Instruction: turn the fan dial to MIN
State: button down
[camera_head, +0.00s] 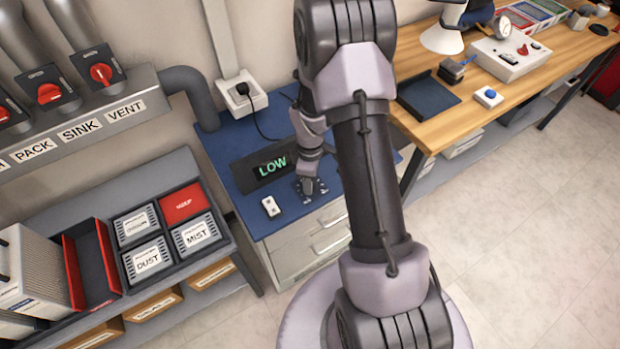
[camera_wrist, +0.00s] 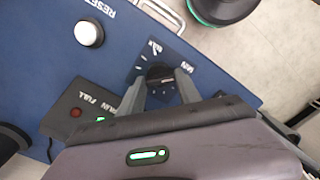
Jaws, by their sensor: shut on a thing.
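The fan dial (camera_wrist: 159,74) is a dark round knob on a dark plate (camera_wrist: 150,58) with white tick marks. In the wrist view one label beside it reads MIN, and another at the far side seems to read MAX. My gripper (camera_wrist: 161,82) is shut on the knob, with one finger on each side. The knob's pointer is hard to make out, so its exact setting cannot be told. In the head view my gripper (camera_head: 308,187) reaches down to the dial plate (camera_head: 321,190), hiding the knob.
The dial plate lies on a blue bench top (camera_head: 240,186). In the wrist view a white round button (camera_wrist: 89,33) is near the word RESET, and a dark box (camera_wrist: 75,112) bears a red light. A wooden table (camera_head: 455,122) stands right.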

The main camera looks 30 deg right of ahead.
jog(key=c, duration=0.8)
grip_release()
jog(key=shift+c, duration=0.2)
notch_tip(320, 180, up, 17)
jog(key=p, duration=0.5)
jog(key=shift+r, duration=0.2)
